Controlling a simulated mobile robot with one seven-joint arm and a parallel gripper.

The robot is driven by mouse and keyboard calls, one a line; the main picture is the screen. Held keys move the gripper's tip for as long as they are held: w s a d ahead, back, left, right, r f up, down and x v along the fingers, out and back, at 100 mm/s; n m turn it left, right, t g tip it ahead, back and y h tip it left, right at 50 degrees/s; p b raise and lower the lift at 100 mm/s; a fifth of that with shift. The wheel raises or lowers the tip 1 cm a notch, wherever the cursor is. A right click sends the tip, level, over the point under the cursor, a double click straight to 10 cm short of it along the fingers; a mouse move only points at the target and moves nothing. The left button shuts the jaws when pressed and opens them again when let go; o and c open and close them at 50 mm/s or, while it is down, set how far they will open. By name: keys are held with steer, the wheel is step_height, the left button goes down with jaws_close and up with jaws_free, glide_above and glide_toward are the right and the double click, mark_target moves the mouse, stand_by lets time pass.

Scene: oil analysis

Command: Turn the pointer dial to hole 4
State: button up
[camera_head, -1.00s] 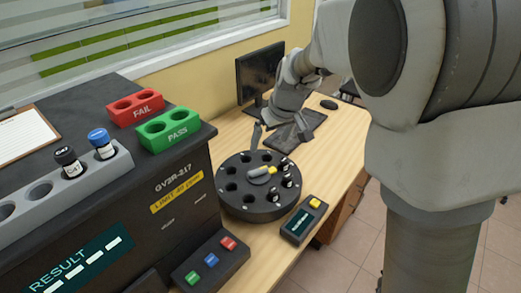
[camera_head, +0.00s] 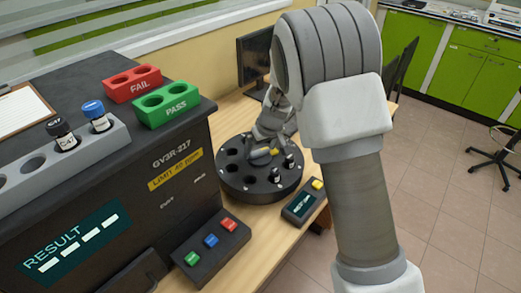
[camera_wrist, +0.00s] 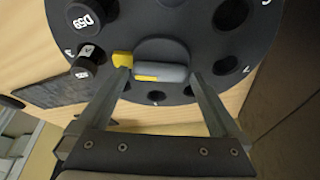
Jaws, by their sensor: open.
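The black round dial (camera_head: 235,190) stands on the wooden table, with holes around its top. Its grey pointer (camera_wrist: 165,75) with a yellow tip (camera_wrist: 122,60) lies across the middle; in the wrist view the tip points left. The pointer also shows in the head view (camera_head: 262,153), partly hidden by my gripper. My gripper (camera_wrist: 160,76) is open above the dial, one finger near the yellow tip and the other near the grey end. I cannot tell whether the fingers touch it. The hole numbers are small, and I cannot clearly read a 4.
Black-capped vials (camera_wrist: 92,14) stand in some dial holes. A small box with a yellow button (camera_head: 303,202) is right of the dial. The dark analyser (camera_head: 110,200) and a three-button panel (camera_head: 211,247) are left. A monitor (camera_head: 254,55) stands behind.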

steer(key=shift+f, duration=0.1)
steer(key=shift+c, duration=0.3)
steer(key=c, duration=1)
steer(key=shift+a+p, duration=0.1)
steer(key=shift+p, duration=0.35)
steer(key=m+p, duration=0.1)
steer(key=m+h+p, duration=0.1)
steer(key=m+p, duration=0.1)
steer(key=shift+a+r, duration=0.1)
steer(key=shift+r, duration=0.15)
steer(key=m+p, duration=0.1)
steer(key=p, duration=0.1)
steer(key=shift+m+h+p, duration=0.3)
steer(key=shift+h+p, duration=0.05)
steer(key=shift+h, duration=0.05)
steer(key=m+p, duration=0.1)
steer(key=m+h+p, duration=0.1)
steer(key=m+p, duration=0.2)
steer(key=shift+a+f+h, duration=0.1)
steer(key=shift+f+h, duration=0.15)
steer(key=shift+h, duration=0.05)
